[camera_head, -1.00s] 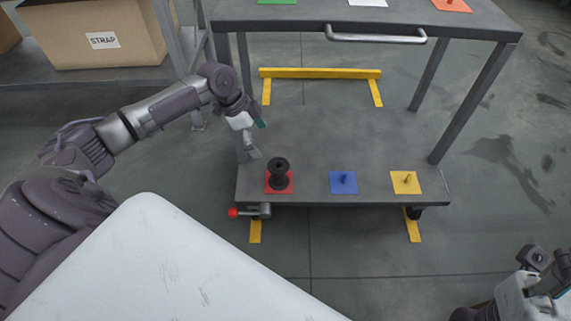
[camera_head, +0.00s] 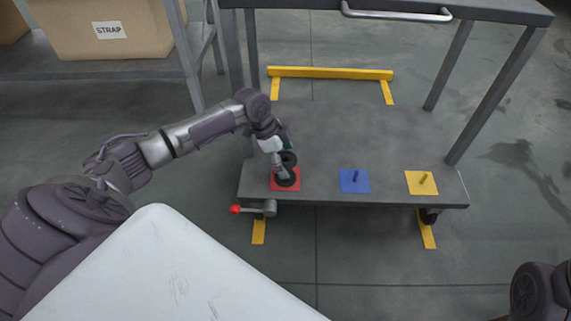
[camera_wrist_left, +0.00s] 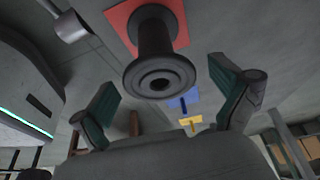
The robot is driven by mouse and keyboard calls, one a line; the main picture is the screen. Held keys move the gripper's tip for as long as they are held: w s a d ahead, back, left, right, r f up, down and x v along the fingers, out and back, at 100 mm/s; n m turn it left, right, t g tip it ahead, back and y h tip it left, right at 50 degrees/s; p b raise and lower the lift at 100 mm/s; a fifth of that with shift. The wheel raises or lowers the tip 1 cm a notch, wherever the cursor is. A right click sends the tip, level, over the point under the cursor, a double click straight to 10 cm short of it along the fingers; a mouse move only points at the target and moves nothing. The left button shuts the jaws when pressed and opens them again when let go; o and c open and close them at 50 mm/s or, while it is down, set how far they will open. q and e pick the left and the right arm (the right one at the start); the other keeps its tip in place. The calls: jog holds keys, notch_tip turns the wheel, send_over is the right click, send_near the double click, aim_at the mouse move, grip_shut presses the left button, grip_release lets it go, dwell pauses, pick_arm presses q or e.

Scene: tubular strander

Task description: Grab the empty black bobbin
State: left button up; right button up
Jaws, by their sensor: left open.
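The black bobbin (camera_head: 287,179) stands upright on the red square (camera_head: 297,186) on the cart's lower shelf. It carries no visible wire. My left gripper (camera_head: 279,166) is at the bobbin, partly covering it in the head view. In the left wrist view the bobbin (camera_wrist_left: 155,60) is ahead of the open left gripper (camera_wrist_left: 166,98), with its near flange roughly between the two green-padded fingers. I see no finger touching it. Part of my right arm shows in the lower right corner of the head view, but its gripper is not visible.
A blue square (camera_head: 355,181) and a yellow square (camera_head: 421,183), each with a bare peg, lie to the right on the lower shelf (camera_head: 340,135). Cart legs and the upper shelf with its handle (camera_head: 397,13) bound the space. A red-knobbed lever (camera_head: 255,209) sticks out in front.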

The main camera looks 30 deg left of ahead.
pick_arm(q)
jog(key=c, duration=1.2)
jog(key=shift+c, duration=0.2)
jog(key=shift+r, duration=0.1)
